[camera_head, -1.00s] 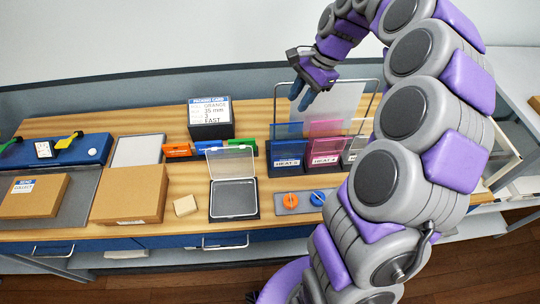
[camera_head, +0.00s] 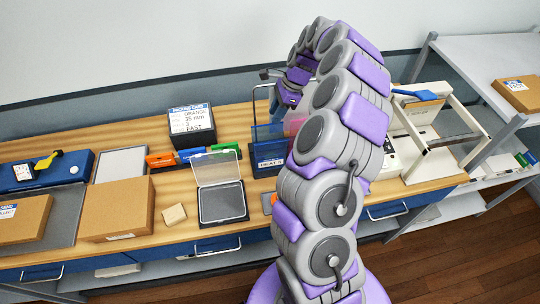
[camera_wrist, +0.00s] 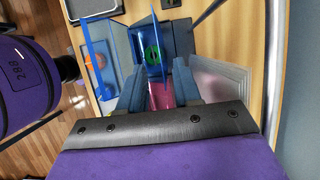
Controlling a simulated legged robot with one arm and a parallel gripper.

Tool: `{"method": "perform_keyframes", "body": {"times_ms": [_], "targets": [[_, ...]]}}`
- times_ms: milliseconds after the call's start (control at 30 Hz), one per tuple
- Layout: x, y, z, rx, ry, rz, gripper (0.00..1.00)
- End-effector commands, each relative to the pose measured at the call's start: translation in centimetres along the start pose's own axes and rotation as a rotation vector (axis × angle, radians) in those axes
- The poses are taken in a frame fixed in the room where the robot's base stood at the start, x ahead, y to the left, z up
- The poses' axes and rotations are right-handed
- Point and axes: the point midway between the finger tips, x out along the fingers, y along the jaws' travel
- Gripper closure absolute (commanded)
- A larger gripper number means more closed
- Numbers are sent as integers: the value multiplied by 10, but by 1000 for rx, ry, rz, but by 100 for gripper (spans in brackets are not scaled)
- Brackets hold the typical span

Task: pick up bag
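Thin upright bags or sheets stand at the bins behind the dial plate: a blue one (camera_head: 265,133) and a pink one (camera_head: 294,124), the pink largely hidden by my arm. The front of a dark blue labelled bin (camera_head: 268,157) shows below the blue one. My gripper (camera_wrist: 157,88) is open above the bins in the wrist view. Its two blue-grey fingers stand apart, with the pink bag (camera_wrist: 162,97) seen between and below them. I cannot tell whether they touch it.
A clear-lidded case (camera_head: 222,203), a cardboard box (camera_head: 122,207) and a black card box (camera_head: 192,126) stand to the left. A white-framed device (camera_head: 425,140) stands right of my arm. A shelf rack (camera_head: 490,50) stands further right. Thin wire frames rise by the bins.

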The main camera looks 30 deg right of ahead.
Motion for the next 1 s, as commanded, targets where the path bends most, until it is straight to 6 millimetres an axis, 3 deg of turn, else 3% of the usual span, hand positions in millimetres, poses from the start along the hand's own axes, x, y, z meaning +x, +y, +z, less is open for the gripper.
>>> {"method": "perform_keyframes", "body": {"times_ms": [100,467,767,1000], "targets": [[22,1,2,-2,-1,2,67],[44,0,-2,-1,-3,3,67],[85,-2,-2,0,-2,3,67],[88,-2,-1,0,-1,0,67]]}}
